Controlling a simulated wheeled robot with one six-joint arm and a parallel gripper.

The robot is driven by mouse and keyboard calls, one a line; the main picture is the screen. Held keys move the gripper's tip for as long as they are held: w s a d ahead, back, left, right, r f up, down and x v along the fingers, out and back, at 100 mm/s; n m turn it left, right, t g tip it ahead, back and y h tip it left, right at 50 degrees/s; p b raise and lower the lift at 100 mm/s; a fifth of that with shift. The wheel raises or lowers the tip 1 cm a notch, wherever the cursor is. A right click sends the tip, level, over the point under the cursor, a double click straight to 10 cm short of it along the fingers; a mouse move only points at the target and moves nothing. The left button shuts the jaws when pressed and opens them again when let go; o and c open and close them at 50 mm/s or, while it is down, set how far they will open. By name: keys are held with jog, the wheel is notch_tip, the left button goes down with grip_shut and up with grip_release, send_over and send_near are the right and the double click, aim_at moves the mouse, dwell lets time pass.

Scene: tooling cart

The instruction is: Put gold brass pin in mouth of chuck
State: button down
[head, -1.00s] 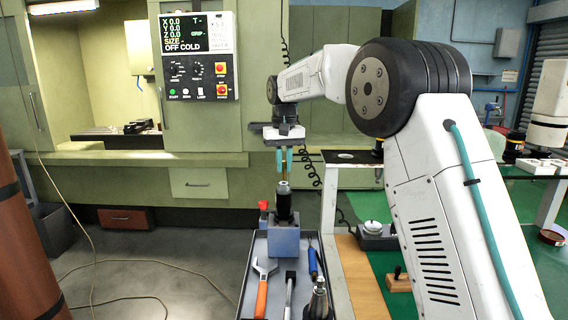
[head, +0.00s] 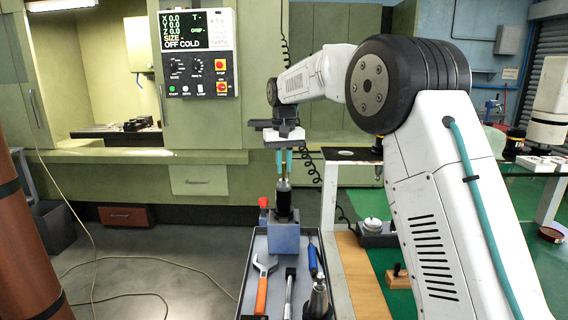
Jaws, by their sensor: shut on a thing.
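My gripper (head: 284,161), with teal fingers, points straight down and is shut on the slim gold brass pin (head: 284,170). The pin hangs upright between the fingertips. Directly below stands the chuck (head: 284,203), a dark upright cylinder with a lighter top, set in a blue-grey block (head: 284,238). The pin's lower end appears in line with the chuck's mouth and very close to it. At this size I cannot tell whether the tip is just above the mouth or inside it.
The block stands on a grey cart tray (head: 246,290) with an orange-handled wrench (head: 262,285), a dark-headed tool (head: 290,290), a blue-handled tool (head: 313,262) and a metal cone-shaped holder (head: 318,300). A red-topped item (head: 263,203) is left of the chuck. A green machine stands behind.

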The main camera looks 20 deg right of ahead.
jog(key=shift+f, duration=0.65)
dwell(0.6)
jog(key=c, duration=1.3)
grip_release()
jog(key=shift+c, duration=0.2)
jog(key=shift+r, duration=0.1)
notch_tip(320, 180, up, 7)
jog(key=shift+w+r, duration=0.15)
jog(key=f, duration=0.1)
jog(key=s+f, duration=0.1)
jog(key=f, duration=0.1)
jog(key=shift+s+f, duration=0.2)
jog(key=shift+s, duration=0.1)
jog(key=s+d+f, duration=0.1)
jog(key=s+f, duration=0.2)
jog(key=s, duration=2)
jog(key=s+d+f+t, duration=0.1)
jog(key=s+d+f, duration=0.1)
jog(key=s, duration=2.2)
jog(key=shift+s+f+n, duration=0.2)
jog(key=shift+f+n, duration=0.1)
jog(key=shift+f, duration=0.2)
